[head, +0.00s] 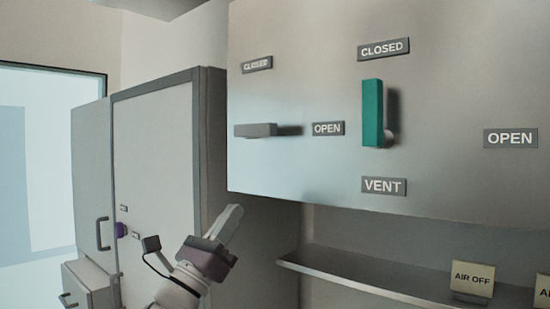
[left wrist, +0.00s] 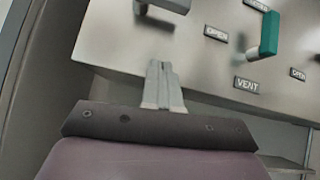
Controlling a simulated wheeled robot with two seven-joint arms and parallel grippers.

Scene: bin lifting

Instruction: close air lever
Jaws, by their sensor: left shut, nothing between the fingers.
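A grey lever (head: 255,130) lies horizontal on the panel in the head view, below a CLOSED label (head: 257,64) and left of an OPEN label (head: 327,128). A green lever (head: 373,112) stands upright to its right, pointing at another CLOSED label (head: 383,49), with a VENT label (head: 384,186) below. Which lever is for air is not marked. My left gripper (head: 233,217) is shut and empty, below the panel's lower edge and below the grey lever. In the left wrist view its fingers (left wrist: 158,70) are together, apart from the grey lever (left wrist: 170,5). My right gripper is not in view.
The grey panel (head: 300,175) overhangs a shelf (head: 375,288) bearing an AIR OFF sign (head: 472,278). A cabinet (head: 155,150) with a handle and a purple knob stands at left. Another OPEN label (head: 510,138) is at far right. Space under the panel is open.

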